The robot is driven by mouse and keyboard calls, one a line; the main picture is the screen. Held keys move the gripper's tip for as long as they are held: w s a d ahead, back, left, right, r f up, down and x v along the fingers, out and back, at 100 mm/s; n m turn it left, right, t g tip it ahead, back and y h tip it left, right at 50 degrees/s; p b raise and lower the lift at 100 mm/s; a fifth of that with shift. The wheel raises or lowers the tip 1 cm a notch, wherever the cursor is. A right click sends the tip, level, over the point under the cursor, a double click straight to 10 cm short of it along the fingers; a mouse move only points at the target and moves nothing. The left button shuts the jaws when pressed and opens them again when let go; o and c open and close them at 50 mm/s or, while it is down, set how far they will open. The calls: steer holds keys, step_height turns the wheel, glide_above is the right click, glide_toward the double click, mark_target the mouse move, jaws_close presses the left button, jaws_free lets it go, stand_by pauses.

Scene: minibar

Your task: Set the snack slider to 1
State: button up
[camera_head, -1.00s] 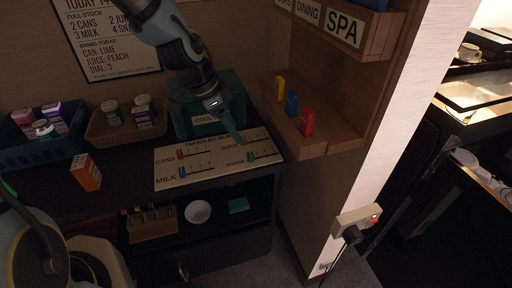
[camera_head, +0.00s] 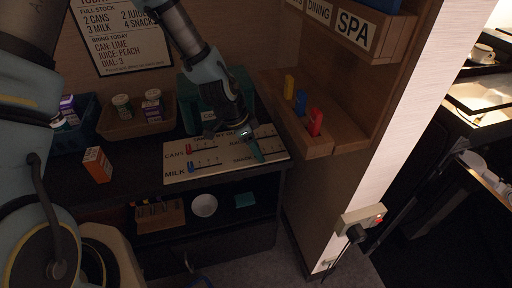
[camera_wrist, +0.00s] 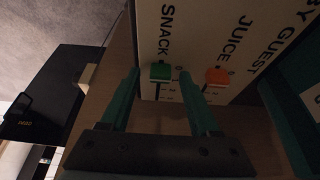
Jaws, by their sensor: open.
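The slider board (camera_head: 208,174) lies on the dark counter, with CANS, MILK, JUICE and SNACK rows. In the wrist view the green snack slider knob (camera_wrist: 160,73) sits at the SNACK-label end of its slot. My gripper (camera_wrist: 159,80) is open, with one green finger on each side of that knob; whether either touches it cannot be told. The orange-red juice knob (camera_wrist: 217,77) is just outside the right finger. The red cans knob (camera_head: 189,148) and blue milk knob (camera_head: 190,167) are visible.
A teal cooler box (camera_head: 240,84) stands behind the board. A wooden shelf (camera_head: 345,138) with yellow, blue and red items rises close on the right. An orange carton (camera_head: 97,165) and a tray of small bottles (camera_head: 125,125) are to the left.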

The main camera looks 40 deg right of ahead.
jaws_close()
stand_by(0.4)
stand_by(0.9)
